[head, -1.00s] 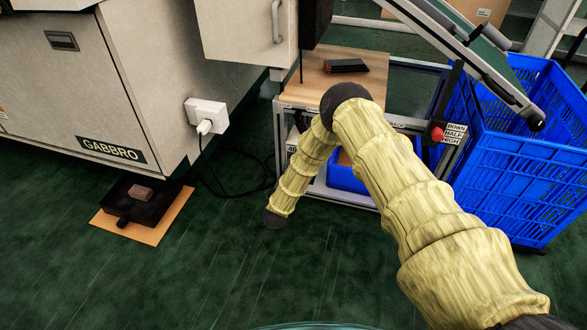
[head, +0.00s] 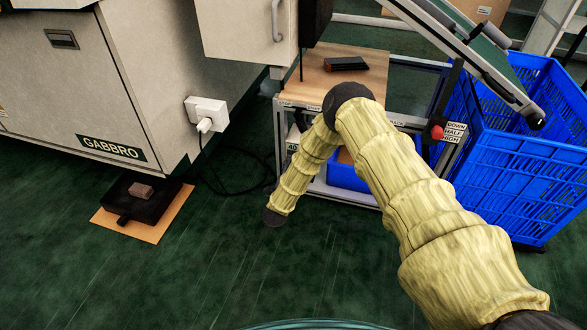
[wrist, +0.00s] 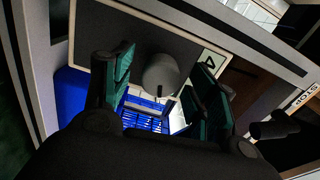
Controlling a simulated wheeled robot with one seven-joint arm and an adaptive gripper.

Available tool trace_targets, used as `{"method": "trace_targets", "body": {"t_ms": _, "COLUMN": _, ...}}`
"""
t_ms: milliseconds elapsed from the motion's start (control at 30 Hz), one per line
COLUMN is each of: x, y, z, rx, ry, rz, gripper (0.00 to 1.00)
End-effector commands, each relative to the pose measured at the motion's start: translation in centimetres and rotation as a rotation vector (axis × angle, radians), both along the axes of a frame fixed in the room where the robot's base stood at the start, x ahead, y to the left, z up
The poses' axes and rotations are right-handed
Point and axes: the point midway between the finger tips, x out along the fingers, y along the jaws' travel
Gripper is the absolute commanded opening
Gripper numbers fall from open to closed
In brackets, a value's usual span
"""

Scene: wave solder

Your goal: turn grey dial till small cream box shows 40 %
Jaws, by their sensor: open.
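A round grey dial (wrist: 160,74) sits on a dark panel in the wrist view. My gripper (wrist: 165,82) is open, with one teal-padded finger on each side of the dial. Gaps show between the dial and both fingers, so I see no grip on it. In the head view my gripper and the dial are hidden behind my arm. A small pale label or box (head: 292,147) with dark characters shows beside my forearm in the head view. It is partly covered and too small to read surely, so I cannot tell the percentage.
A bench frame with a wooden top (head: 352,80) stands behind my arm, with a red knob (head: 437,132) at its right. A large blue crate (head: 520,150) is at the right. The GABBRO machine (head: 95,90) fills the left.

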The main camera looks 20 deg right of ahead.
Motion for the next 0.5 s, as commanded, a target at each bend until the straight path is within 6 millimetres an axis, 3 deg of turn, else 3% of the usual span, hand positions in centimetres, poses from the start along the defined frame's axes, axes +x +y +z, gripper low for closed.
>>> {"method": "trace_targets", "body": {"t_ms": 267, "x": -0.7, "y": 0.5, "z": 0.0, "rx": 0.000, "ry": 0.002, "rz": 0.001, "gripper": 0.58}}
{"method": "trace_targets", "body": {"t_ms": 500, "x": -3.9, "y": 2.7, "z": -0.1, "rx": 0.001, "ry": 0.004, "rz": 0.001, "gripper": 0.58}}
